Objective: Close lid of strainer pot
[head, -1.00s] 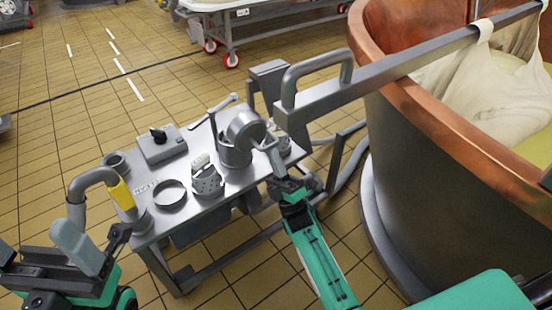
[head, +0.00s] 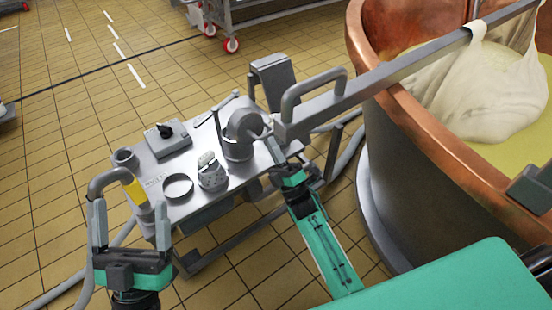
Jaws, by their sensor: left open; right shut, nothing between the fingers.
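The strainer pot (head: 238,149) is a grey metal pot standing near the far right end of the steel cart. Its round lid (head: 243,124) is tilted up above the pot's mouth, so the pot is not covered flat. My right gripper (head: 274,146) is shut and empty, with its fingertips right beside the lid's right side; I cannot tell whether they touch it. My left gripper (head: 128,222) is open and empty, fingers pointing up, in front of the cart's near left corner and well away from the pot.
The steel cart (head: 205,200) also carries a dark ring (head: 178,187), a perforated cup (head: 212,174), a box with a black knob (head: 168,138) and a yellow-banded hose (head: 133,188). A metal beam (head: 380,84) and a copper vat (head: 430,150) crowd the right side.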

